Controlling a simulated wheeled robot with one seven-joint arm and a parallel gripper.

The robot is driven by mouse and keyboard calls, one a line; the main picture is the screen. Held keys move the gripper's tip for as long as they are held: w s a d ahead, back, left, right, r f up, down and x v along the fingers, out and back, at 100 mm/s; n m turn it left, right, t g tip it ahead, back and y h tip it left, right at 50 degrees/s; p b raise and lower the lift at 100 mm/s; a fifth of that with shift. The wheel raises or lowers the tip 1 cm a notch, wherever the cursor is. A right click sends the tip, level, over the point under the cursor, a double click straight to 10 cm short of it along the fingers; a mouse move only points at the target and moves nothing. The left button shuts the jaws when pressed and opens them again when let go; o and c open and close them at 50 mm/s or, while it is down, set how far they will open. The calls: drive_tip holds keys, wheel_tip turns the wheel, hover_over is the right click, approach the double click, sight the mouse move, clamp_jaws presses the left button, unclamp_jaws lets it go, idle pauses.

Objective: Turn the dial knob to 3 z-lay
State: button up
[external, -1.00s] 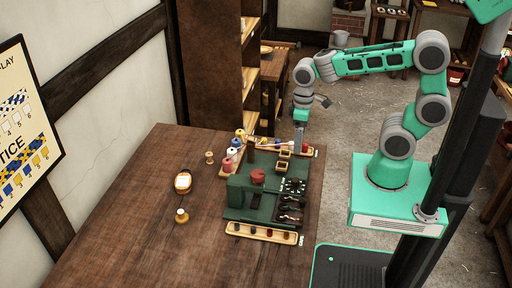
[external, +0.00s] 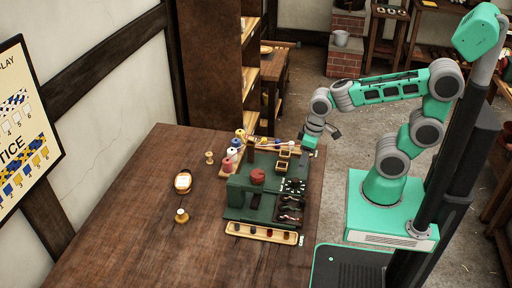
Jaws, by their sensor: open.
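A dark green machine (external: 262,209) stands on the wooden table. A small black dial knob with white marks around it (external: 295,185) is on its right part; the setting it points to is too small to read. My gripper (external: 304,158) hangs from the arm's end over the far right edge of the machine. It is open and empty, beyond the dial and apart from it. Its fingertips are small and hard to make out against the machine.
A long wooden tray (external: 240,233) with coloured pieces lies in front. Spools (external: 228,165) stand at the far left of the machine.

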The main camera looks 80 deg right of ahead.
sight(296, 180)
drive_tip(key=shift+n+g, duration=0.6)
drive_tip(key=f, duration=0.3)
drive_tip(key=d+f, duration=0.1)
drive_tip(key=f, duration=0.1)
drive_tip(key=shift+w+b, duration=0.4)
drive_tip(key=shift+c, duration=0.5)
drive_tip(key=shift+w+d+f+n, duration=0.1)
drive_tip(key=shift+w+n, duration=0.2)
drive_tip(key=shift+n, duration=0.7)
drive_tip(key=n, duration=0.4)
drive_tip(key=shift+w+r+n+p, duration=0.3)
drive_tip(key=shift+w+r+p, duration=0.05)
drive_tip(key=shift+w+r, duration=0.05)
drive_tip(key=n, duration=0.2)
drive_tip(key=r+n, duration=0.1)
drive_tip(key=n, duration=0.1)
drive_tip(key=w+n, duration=0.1)
drive_tip(key=n, duration=0.1)
drive_tip(key=shift+d+r, duration=0.15)
drive_tip(key=shift+r, duration=0.05)
drive_tip(key=n, duration=0.3)
drive_tip(key=shift+s+g, duration=0.2)
drive_tip(key=shift+g, duration=0.1)
drive_tip(key=n, duration=0.3)
drive_tip(key=shift+s+n, duration=0.15)
drive_tip(key=shift+n, duration=0.25)
drive_tip(key=shift+f, duration=0.2)
wheel_tip(296, 180, down, 7)
drive_tip(key=shift+f, duration=0.2)
